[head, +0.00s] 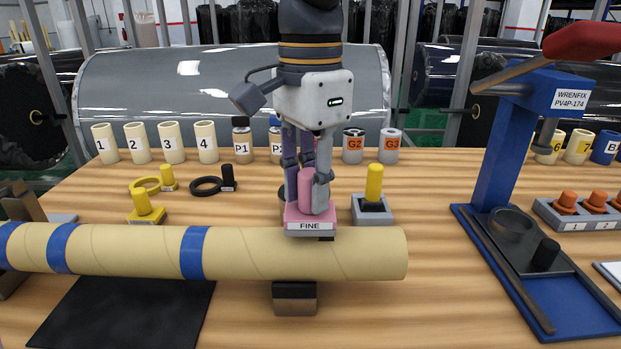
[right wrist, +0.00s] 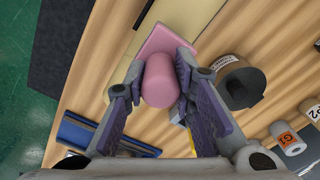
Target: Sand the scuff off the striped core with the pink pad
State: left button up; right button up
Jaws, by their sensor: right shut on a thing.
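The striped core (head: 300,254) is a long tan tube with blue bands, lying across the front left of the table in the head view. My right gripper (head: 306,188) is upright over its right part, shut on the round handle of the pink pad (head: 310,218), labelled FINE. The pad sits at the top of the core; I cannot tell whether it touches. A small dark mark shows just under the pad's edge, possibly the scuff, mostly hidden. In the right wrist view the fingers (right wrist: 158,82) flank the pink handle (right wrist: 160,85). My left gripper is not in view.
A brown support block (head: 295,298) stands under the core. A blue press (head: 500,150) with a red handle stands right. Numbered cores (head: 138,143) line the back. A black mat (head: 120,315) lies in front.

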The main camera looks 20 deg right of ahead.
jog(key=shift+f, duration=0.7)
jog(key=shift+s+d+r, duration=0.1)
jog(key=shift+s+d, duration=0.2)
jog(key=shift+d, duration=0.65)
jog(key=shift+s+d+r, duration=0.1)
jog(key=shift+s+d, duration=0.15)
jog(key=shift+d, duration=0.65)
jog(key=shift+d+f, duration=0.15)
jog(key=shift+f, duration=0.05)
jog(key=shift+w+a+f, duration=0.1)
jog(key=shift+w+a, duration=0.15)
jog(key=shift+a, duration=0.75)
jog(key=shift+w+a, duration=0.25)
jog(key=shift+a, duration=0.75)
jog(key=shift+r, duration=3.05)
jog(key=shift+r, duration=1.55)
